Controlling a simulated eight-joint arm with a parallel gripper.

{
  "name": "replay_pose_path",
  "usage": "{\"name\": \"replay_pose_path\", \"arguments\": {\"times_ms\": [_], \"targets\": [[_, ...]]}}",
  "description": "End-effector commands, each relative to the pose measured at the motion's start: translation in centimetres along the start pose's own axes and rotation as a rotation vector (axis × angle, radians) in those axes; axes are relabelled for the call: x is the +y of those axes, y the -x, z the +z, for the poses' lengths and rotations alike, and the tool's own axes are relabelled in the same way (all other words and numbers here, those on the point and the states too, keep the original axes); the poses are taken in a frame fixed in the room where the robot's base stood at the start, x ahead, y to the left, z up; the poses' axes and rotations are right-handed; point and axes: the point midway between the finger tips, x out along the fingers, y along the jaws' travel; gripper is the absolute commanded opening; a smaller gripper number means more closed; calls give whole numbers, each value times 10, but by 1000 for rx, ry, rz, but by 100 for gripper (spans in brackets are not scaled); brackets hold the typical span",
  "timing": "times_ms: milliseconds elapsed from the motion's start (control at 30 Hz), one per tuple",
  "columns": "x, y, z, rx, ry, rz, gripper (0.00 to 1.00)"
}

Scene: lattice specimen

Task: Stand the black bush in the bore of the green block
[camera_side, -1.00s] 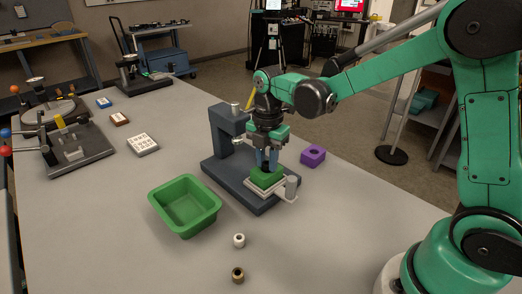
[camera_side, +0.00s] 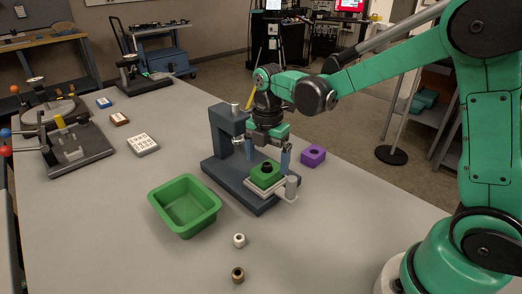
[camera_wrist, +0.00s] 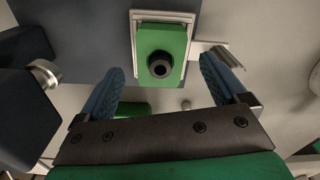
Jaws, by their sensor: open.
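The green block (camera_side: 266,178) sits on the light plate of the dark press-like fixture. The black bush (camera_side: 267,167) stands upright at the block's bore, with its upper part showing above the top face. In the wrist view the bush (camera_wrist: 160,65) shows as a black ring with a dark hole, on the green block (camera_wrist: 176,38). How deep it sits is hidden. My gripper (camera_side: 267,156) is open, with its blue fingers spread to either side of the block and apart from the bush. In the wrist view my gripper (camera_wrist: 162,85) holds nothing.
The dark fixture (camera_side: 222,170) has an upright column close to the left of my gripper. A purple block (camera_side: 313,155) lies to the right. A green bin (camera_side: 184,207), a white bush (camera_side: 239,240) and a brown bush (camera_side: 238,275) are nearer the front. The front right tabletop is clear.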

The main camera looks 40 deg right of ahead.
Motion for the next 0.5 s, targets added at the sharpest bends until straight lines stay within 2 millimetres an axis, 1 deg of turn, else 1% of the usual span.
{"name": "replay_pose_path", "arguments": {"times_ms": [500], "targets": [[0,40,0,0,0,0,92]]}}
